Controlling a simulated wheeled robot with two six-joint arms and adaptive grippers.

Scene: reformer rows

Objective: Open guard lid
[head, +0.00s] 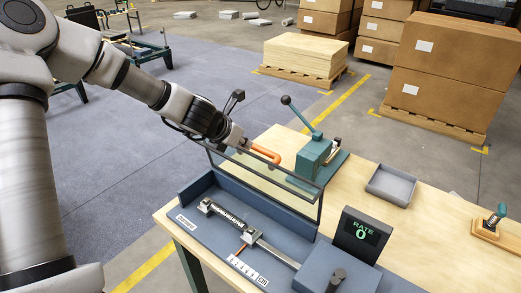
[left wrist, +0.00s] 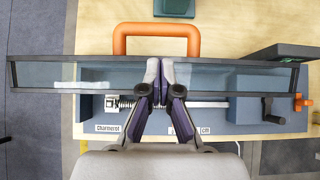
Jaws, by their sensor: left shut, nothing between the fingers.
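The guard lid (head: 288,173) is a clear panel in a dark frame, standing raised on the blue-grey tester housing (head: 192,187). In the left wrist view the lid (left wrist: 215,76) shows as a narrow, foreshortened strip. Its orange handle (head: 262,152) sticks out on the far side, and it also shows in the left wrist view (left wrist: 157,29). My left gripper (head: 240,143) is shut and empty. Its fingertips (left wrist: 160,72) overlap the lid's strip just short of the handle; I cannot tell if they touch it. My right gripper is not in view.
Inside the housing lies a spring on a rod (head: 225,215). A rate display (head: 362,236) reading 0 stands at right. A green lever press (head: 313,152) stands behind the lid on the wooden bench (head: 440,240). A grey tray (head: 391,185) lies right of it.

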